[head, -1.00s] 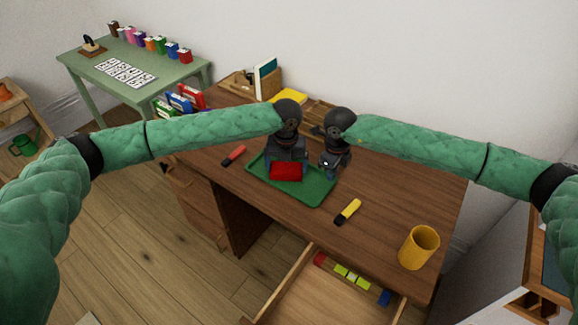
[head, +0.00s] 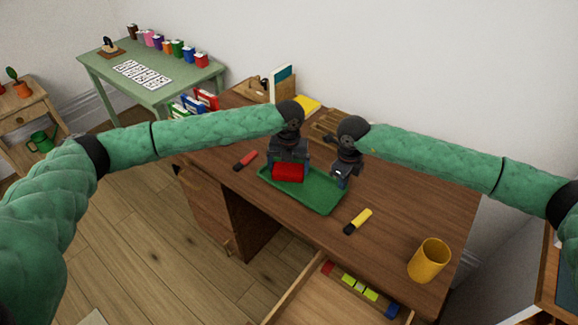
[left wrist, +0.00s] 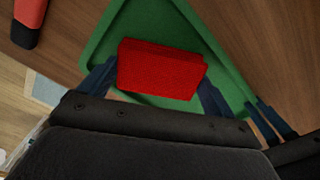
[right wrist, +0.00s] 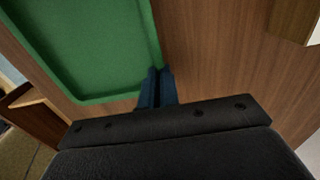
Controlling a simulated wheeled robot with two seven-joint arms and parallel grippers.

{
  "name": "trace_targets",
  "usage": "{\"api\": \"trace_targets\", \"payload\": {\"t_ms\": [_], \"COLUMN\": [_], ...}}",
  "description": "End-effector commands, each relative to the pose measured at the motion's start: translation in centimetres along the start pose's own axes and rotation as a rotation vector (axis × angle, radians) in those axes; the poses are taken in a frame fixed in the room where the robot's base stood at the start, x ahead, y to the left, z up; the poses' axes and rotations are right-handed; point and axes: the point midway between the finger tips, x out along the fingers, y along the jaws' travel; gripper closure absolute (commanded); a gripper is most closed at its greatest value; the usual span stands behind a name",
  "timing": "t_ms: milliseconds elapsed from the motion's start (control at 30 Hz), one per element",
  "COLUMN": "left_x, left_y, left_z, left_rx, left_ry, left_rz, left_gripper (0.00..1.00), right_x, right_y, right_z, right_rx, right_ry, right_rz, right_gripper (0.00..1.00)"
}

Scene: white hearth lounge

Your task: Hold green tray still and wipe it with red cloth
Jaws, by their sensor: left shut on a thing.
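The green tray (head: 318,198) lies flat on the brown desk. The red cloth (head: 288,173), a thick folded block, is over the tray's far-left part. My left gripper (head: 288,164) is shut on the cloth, pointing down. In the left wrist view the cloth (left wrist: 160,70) sits between its two blue fingers, above the tray (left wrist: 110,30). My right gripper (head: 342,180) is at the tray's right rim. In the right wrist view its fingertips (right wrist: 160,72) are together beside the tray's edge (right wrist: 100,97); whether they touch the rim is unclear.
A red marker (head: 245,160) lies left of the tray and a yellow marker (head: 358,221) in front of it. A yellow cup (head: 429,260) stands at the desk's right front. An open drawer (head: 325,300) juts out in front. Organizers (head: 328,125) stand along the back.

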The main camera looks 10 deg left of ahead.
Motion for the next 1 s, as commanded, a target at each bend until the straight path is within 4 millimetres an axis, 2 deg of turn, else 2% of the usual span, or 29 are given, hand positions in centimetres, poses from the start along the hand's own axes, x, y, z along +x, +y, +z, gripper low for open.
{"api": "trace_targets", "payload": {"t_ms": [600,1000], "left_x": [0.3,0.3], "left_y": [-3.0,-4.2], "left_z": [-1.7,-2.4], "left_rx": [0.001,0.001], "left_ry": [0.001,0.001], "left_rz": [-0.001,-0.001], "left_gripper": [0.28,0.28], "right_x": [0.0,0.0], "right_y": [0.0,0.0], "right_z": [0.0,0.0], "right_rx": [0.000,0.000], "right_ry": [0.000,0.000], "right_rz": [0.000,0.000], "right_gripper": [1.00,1.00]}}
